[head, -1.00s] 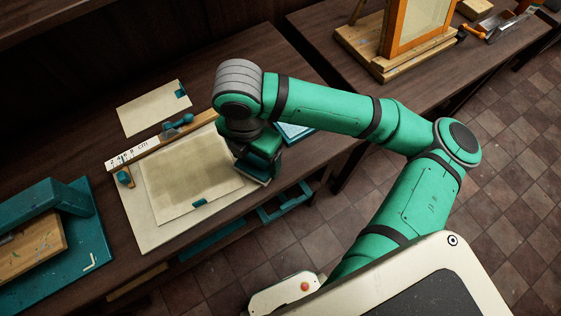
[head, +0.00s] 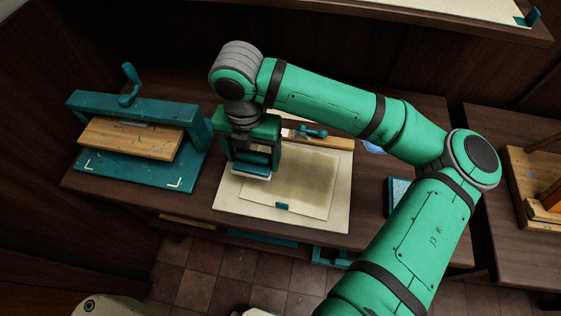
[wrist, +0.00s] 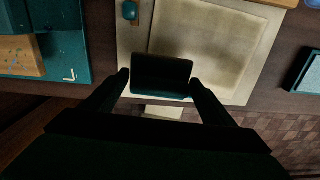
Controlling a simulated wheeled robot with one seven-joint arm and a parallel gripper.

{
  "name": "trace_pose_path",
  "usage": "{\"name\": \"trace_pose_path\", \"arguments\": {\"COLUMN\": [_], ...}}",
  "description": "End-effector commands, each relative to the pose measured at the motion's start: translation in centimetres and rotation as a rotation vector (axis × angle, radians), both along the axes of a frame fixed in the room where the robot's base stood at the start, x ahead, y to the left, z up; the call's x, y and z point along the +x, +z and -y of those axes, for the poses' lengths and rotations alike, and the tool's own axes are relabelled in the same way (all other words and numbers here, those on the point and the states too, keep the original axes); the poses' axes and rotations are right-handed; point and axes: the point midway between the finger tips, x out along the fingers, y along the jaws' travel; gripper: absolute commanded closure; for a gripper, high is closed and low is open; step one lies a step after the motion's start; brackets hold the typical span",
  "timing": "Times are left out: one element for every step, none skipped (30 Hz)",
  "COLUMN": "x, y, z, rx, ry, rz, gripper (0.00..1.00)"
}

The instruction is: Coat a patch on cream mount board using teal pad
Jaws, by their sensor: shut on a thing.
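My gripper (head: 250,158) is shut on the teal pad (head: 252,157), a dark block with a pale underside. In the wrist view the pad (wrist: 161,72) sits between my two fingers. The pad is over the left part of the cream mount board (head: 338,218), near the left edge of the inner sheet. I cannot tell whether it touches the surface. The inner sheet (head: 272,203) carries a darker brownish patch (head: 300,175) with soft edges. A small teal tab (head: 282,206) lies at its near edge. My gripper hides the board's far left corner.
A teal press (head: 190,135) with a wooden block (head: 130,138) stands left. A blue-topped tray (head: 398,193) lies right of the board. Another bench (head: 500,130) stands at right.

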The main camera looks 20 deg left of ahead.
Motion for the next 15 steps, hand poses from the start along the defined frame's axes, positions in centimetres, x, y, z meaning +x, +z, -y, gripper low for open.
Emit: {"name": "trace_pose_path", "arguments": {"x": [-0.2, -0.2, -0.3, -0.3, -0.4, -0.4, -0.4, -0.4, -0.4, -0.4, -0.4, -0.4, -0.4, -0.4, -0.3], "y": [0.1, 0.2, 0.2, 0.2, 0.2, 0.2, 0.1, 0.0, -0.2, -0.4, -0.6, -0.9, -1.1, -1.4, -1.7], "z": [-0.6, -0.9, -1.1, -1.3, -1.4, -1.4, -1.4, -1.4, -1.4, -1.4, -1.4, -1.4, -1.4, -1.4, -1.4], "rx": [0.0, 0.001, 0.001, 0.001, 0.001, 0.001, 0.001, 0.001, 0.001, 0.001, 0.0, 0.0, 0.001, 0.001, 0.001], "ry": [0.023, 0.033, 0.043, 0.048, 0.052, 0.055, 0.055, 0.056, 0.055, 0.055, 0.054, 0.054, 0.054, 0.053, 0.053], "rz": [0.001, 0.0, 0.0, 0.0, 0.0, 0.0, 0.0, 0.0, 0.0, -0.001, -0.001, -0.002, -0.002, -0.001, -0.001], "gripper": [0.4, 0.4, 0.4, 0.4, 0.4, 0.4, 0.4, 0.4, 0.4, 0.4, 0.4, 0.4, 0.4, 0.4, 0.4]}}
